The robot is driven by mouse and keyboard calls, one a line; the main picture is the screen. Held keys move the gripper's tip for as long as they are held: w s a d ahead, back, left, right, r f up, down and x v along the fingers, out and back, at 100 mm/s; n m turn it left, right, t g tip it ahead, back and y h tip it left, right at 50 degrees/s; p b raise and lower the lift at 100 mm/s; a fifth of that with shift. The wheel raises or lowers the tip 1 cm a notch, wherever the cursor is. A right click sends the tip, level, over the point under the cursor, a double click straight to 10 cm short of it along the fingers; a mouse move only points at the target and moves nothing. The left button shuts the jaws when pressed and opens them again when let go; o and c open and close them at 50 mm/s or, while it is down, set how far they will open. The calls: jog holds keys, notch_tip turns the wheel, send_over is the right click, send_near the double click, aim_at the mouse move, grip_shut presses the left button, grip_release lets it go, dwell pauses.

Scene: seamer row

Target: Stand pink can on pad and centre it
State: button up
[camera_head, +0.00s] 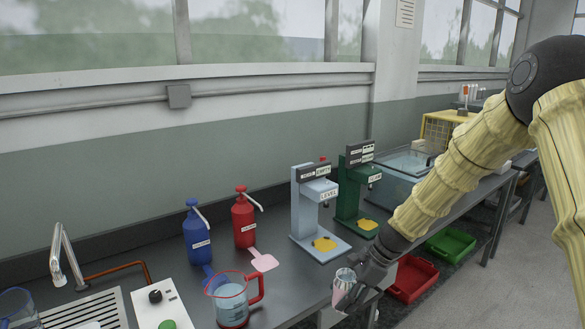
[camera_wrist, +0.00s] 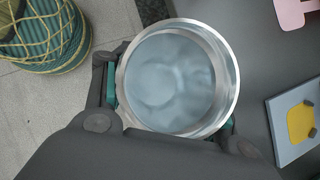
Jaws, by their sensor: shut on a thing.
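My gripper (camera_head: 362,285) is shut on the pink can (camera_head: 342,287) near the table's front edge. The can has a silver upper part and a pink lower part. In the wrist view the open can (camera_wrist: 170,82) shows its round metal rim and pale blue-grey inside, with a finger on either side. Its underside is hidden there. A yellow pad (camera_head: 324,244) lies on the base of the light grey machine marked LEVEL (camera_head: 316,205), apart from the can. It also shows in the wrist view (camera_wrist: 299,125). Another yellow pad (camera_head: 368,225) lies on the green machine (camera_head: 349,190).
A red-handled clear jug (camera_head: 232,303) stands left of my gripper. Blue (camera_head: 198,238) and red (camera_head: 244,220) pump bottles stand behind it, with a pink paddle-shaped piece (camera_head: 263,260) in front. Red (camera_head: 412,278) and green (camera_head: 450,243) crates sit low at right.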

jog(key=s+d+f+n+g+h, duration=0.3)
jog(key=s+f+n+g+h, duration=0.3)
jog(key=s+f+n, duration=0.7)
jog(key=f+n, duration=0.1)
jog(key=n, duration=0.3)
jog(key=shift+s+d+h, duration=0.3)
jog(key=shift+d, duration=0.05)
